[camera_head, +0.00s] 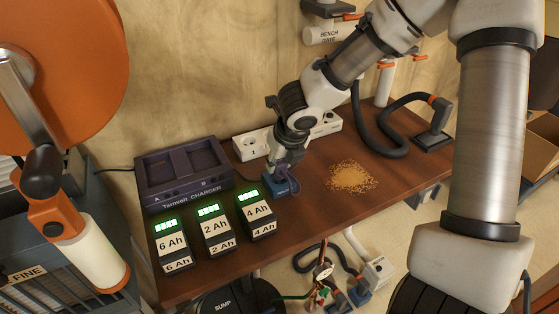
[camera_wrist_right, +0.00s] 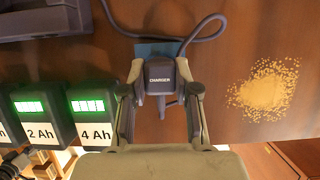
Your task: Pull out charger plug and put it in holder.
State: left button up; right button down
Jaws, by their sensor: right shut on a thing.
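My right gripper (camera_head: 282,178) is low over the table, in front of the white socket strip (camera_head: 252,145). My left gripper is not in view.
The Tamwell charger (camera_head: 184,197) stands left of the gripper, with three lit battery packs (camera_head: 215,233) in front. A pile of yellow grains (camera_head: 351,177) lies to the right. A black hose (camera_head: 378,142) is behind it. The table's front edge is close.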

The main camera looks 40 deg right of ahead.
aim_at(280, 161)
jog(key=shift+f+b, duration=0.85)
jog(key=shift+f, duration=0.2)
dwell(1.1)
jog(key=shift+r, duration=0.1)
dwell(0.5)
jog(key=shift+c, duration=1.4)
grip_release()
notch_tip(280, 161, up, 7)
jog(key=p, duration=0.7)
